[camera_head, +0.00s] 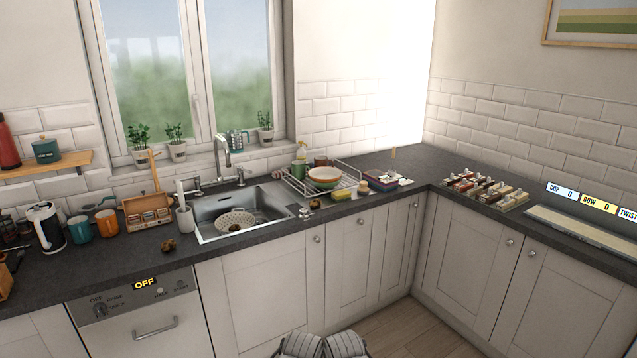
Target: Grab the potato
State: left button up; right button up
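A small brown lump that looks like a potato (168,244) lies on the dark worktop (110,262), left of the sink and near its front left corner. A second small brown lump (234,228) shows in the sink, at the front of the pale colander (236,215); at this size I cannot tell what it is. Two pale ribbed parts of my own body show at the bottom edge, far below the worktop. No gripper fingers can be made out, and nothing of mine is near the potato.
The sink (210,208) has a tall tap (222,150). A white brush holder (185,219) and a wooden box (148,213) stand behind the potato. The worktop in front of the potato is clear.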

aim_at(313, 204)
jog(key=i+u, duration=0.1)
jog(key=i, duration=0.15)
jog(key=i+l, duration=0.3)
jog(key=i+l+u, duration=0.15)
jog(key=i+l, duration=0.15)
jog(key=l, duration=0.15)
jog(key=i+l, duration=0.3)
jog(key=i+l+u, duration=0.15)
jog(key=i+l, duration=0.15)
jog(key=l, duration=0.2)
jog(key=i+l, duration=0.25)
jog(key=l, duration=0.2)
jog(key=i+l+u, duration=0.15)
jog(key=l, duration=0.25)
jog(key=i, duration=0.1)
